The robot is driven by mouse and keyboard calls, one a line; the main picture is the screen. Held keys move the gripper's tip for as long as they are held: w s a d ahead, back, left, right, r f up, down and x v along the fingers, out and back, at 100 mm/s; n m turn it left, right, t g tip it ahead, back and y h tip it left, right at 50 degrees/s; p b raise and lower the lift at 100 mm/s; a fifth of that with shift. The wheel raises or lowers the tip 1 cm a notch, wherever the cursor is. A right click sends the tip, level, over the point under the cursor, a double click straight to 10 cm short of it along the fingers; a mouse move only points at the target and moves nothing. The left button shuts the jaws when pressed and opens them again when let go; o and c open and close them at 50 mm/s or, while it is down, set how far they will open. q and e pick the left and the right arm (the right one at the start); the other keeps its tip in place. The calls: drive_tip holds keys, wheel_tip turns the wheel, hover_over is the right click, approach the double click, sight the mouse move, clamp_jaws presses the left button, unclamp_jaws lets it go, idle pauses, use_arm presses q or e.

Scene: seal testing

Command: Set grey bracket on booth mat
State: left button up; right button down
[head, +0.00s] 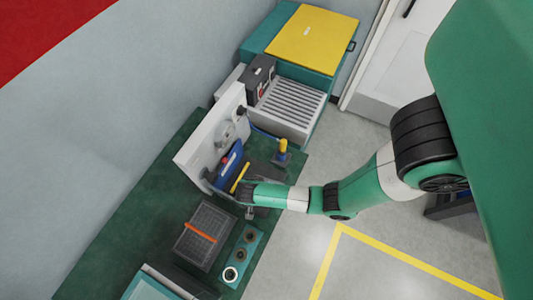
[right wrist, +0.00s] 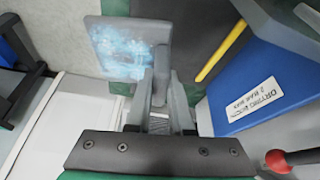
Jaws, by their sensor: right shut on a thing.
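The grey bracket (right wrist: 128,45), a flat light-grey plate with a bluish mottled face and a narrower part below, is held between the fingers of my right gripper (right wrist: 161,85) in the right wrist view. That gripper is shut on it. In the head view my right gripper (head: 248,208) is over the green bench, just in front of the white upright panel; the bracket is hard to make out there. A dark mat (head: 266,172), possibly the booth mat, lies on the bench beyond the gripper. My left gripper is not in view.
A blue labelled unit (right wrist: 262,88) and a yellow bar (right wrist: 222,52) are close to the gripper. A grey crate (head: 190,245) with an orange bar and a teal tray (head: 246,243) lie nearer. A yellow-topped post (head: 283,150) stands beside the dark mat.

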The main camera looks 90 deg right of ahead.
drive_tip(key=shift+n, duration=0.3)
drive_tip(key=w+d+f, duration=0.2)
drive_tip(key=w, duration=0.1)
drive_tip(key=w+d+f, duration=0.1)
drive_tip(key=w, duration=0.1)
drive_tip(key=shift+d+b, duration=0.15)
drive_tip(key=shift+b, duration=0.25)
drive_tip(key=f+b, duration=0.1)
drive_tip(key=b, duration=0.1)
drive_tip(key=w+d+f+b, duration=0.1)
drive_tip(key=f+b, duration=0.1)
drive_tip(key=b, duration=0.1)
drive_tip(key=shift+w+d+f+b, duration=0.1)
drive_tip(key=shift+w+d+b, duration=0.2)
drive_tip(key=shift+w+b, duration=0.1)
drive_tip(key=shift+p, duration=0.5)
drive_tip(key=c, duration=0.7)
unclamp_jaws()
drive_tip(key=shift+f, duration=0.1)
